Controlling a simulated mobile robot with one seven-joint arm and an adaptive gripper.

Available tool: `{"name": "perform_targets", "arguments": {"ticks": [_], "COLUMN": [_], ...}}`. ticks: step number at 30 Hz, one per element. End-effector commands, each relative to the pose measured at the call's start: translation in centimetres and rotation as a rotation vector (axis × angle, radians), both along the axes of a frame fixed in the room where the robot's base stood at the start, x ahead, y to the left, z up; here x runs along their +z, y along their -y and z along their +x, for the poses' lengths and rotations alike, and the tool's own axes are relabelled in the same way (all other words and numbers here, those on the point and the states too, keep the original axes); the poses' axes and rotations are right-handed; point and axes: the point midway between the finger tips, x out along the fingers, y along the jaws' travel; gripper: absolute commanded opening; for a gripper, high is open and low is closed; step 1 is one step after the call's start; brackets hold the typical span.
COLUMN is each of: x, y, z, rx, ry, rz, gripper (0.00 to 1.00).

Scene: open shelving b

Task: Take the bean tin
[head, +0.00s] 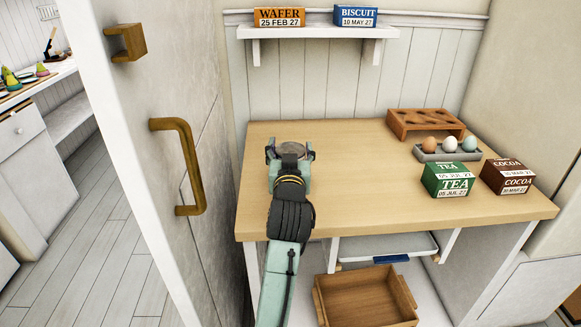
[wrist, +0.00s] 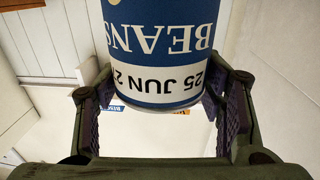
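The bean tin is blue and white with upside-down BEANS lettering and a date in the wrist view (wrist: 163,45). In the head view its grey round lid (head: 292,149) shows on the left part of the wooden counter, mostly hidden behind my gripper (head: 291,154). In the wrist view my gripper's two fingers (wrist: 160,95) stand one on each side of the tin, very close to its sides. Whether both pads press on it is not clear. The tin's base is hidden in the head view and cut off in the wrist view.
The wooden counter (head: 350,190) has clear room in the middle. At right are a green tea box (head: 447,180), a brown cocoa box (head: 508,177), an egg tray (head: 436,155) and a wooden rack (head: 412,119). A wall shelf (head: 300,32) hangs behind; a handled door (head: 186,165) stands left.

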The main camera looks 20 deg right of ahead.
Motion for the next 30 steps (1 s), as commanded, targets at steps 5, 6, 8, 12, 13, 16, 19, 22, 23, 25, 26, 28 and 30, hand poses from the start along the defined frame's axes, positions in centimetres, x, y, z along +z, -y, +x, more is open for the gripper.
{"name": "perform_targets", "arguments": {"ticks": [5, 6, 8, 12, 13, 16, 19, 22, 23, 25, 26, 28, 30], "x": [0.00, 0.00, 0.00, -0.01, -0.01, -0.01, 0.00, -0.01, -0.01, -0.01, -0.01, -0.01, 0.16], "y": [0.00, 0.00, 0.00, 0.00, 0.00, 0.00, 0.00, 0.00, 0.00, 0.00, 0.00, 0.00, -0.02], "z": [-0.01, -0.01, -0.01, -0.01, -0.01, -0.01, -0.01, -0.01, -0.01, -0.01, -0.01, -0.01, -0.05], "rx": [0.000, 0.000, 0.000, 0.000, 0.000, 0.000, 0.000, 0.000, 0.000, 0.000, 0.000, 0.000, 0.000], "ry": [0.000, 0.000, 0.000, 0.000, 0.000, 0.000, 0.000, 0.000, 0.000, 0.000, 0.000, 0.000, 0.004], "rz": [0.000, 0.000, 0.000, 0.000, 0.000, 0.000, 0.000, 0.000, 0.000, 0.000, 0.000, 0.000, -0.001], "gripper": [0.48, 0.45, 0.41, 0.32, 0.30, 0.23, 0.17, 0.10, 0.08, 0.03, 0.01, 0.00, 0.00]}}
